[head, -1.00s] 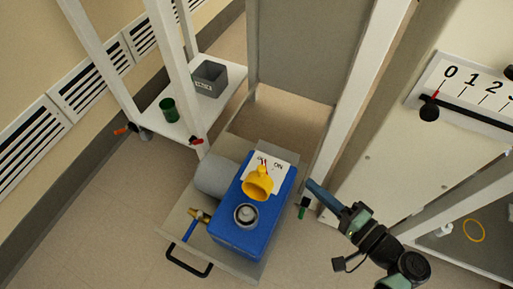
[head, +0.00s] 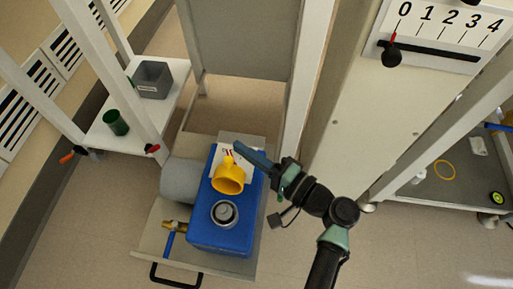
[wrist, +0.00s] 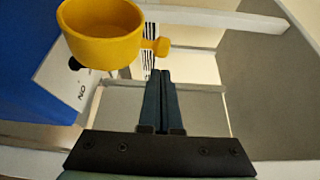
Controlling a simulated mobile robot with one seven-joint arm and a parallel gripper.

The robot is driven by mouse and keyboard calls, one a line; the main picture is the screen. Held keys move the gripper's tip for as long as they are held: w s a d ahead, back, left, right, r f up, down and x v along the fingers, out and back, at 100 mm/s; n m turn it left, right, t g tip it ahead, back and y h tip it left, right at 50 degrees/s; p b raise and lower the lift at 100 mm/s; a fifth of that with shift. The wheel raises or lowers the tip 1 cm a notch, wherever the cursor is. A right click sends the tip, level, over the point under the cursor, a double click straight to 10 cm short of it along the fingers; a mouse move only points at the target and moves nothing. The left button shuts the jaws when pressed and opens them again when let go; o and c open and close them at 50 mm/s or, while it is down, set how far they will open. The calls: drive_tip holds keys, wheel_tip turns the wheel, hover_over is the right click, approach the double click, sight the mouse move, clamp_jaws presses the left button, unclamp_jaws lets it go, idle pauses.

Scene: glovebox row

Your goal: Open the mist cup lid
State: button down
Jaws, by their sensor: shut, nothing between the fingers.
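The yellow mist cup lid (head: 228,178) stands tipped up on the blue box (head: 225,236), its hollow side showing. The round grey cup (head: 225,213) on the box top is uncovered just in front of it. In the wrist view the yellow lid (wrist: 102,32) is at upper left, with a small round knob (wrist: 161,46) on its right side. My gripper (head: 238,148) is shut and empty, its tips beyond the lid, over the white label.
A grey cylinder (head: 180,181) and a brass valve with a blue handle (head: 169,242) sit left of the box. A white-framed shelf on the left holds a grey bin (head: 153,80) and green cup (head: 116,122). A white frame post (head: 305,85) rises behind my arm.

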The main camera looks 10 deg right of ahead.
sight(242, 171)
drive_tip(key=shift+s+a, duration=0.3)
drive_tip(key=shift+s, duration=0.35)
drive_tip(key=shift+r, duration=0.1)
drive_tip(key=shift+s+a+r+p, duration=0.2)
drive_tip(key=shift+s+r+p, duration=0.25)
drive_tip(key=shift+p, duration=0.5)
drive_tip(key=shift+s+a+p, duration=0.1)
drive_tip(key=shift+s+p, duration=0.35)
drive_tip(key=shift+p, duration=0.15)
drive_tip(key=shift+f, duration=0.1)
drive_tip(key=shift+w, duration=0.1)
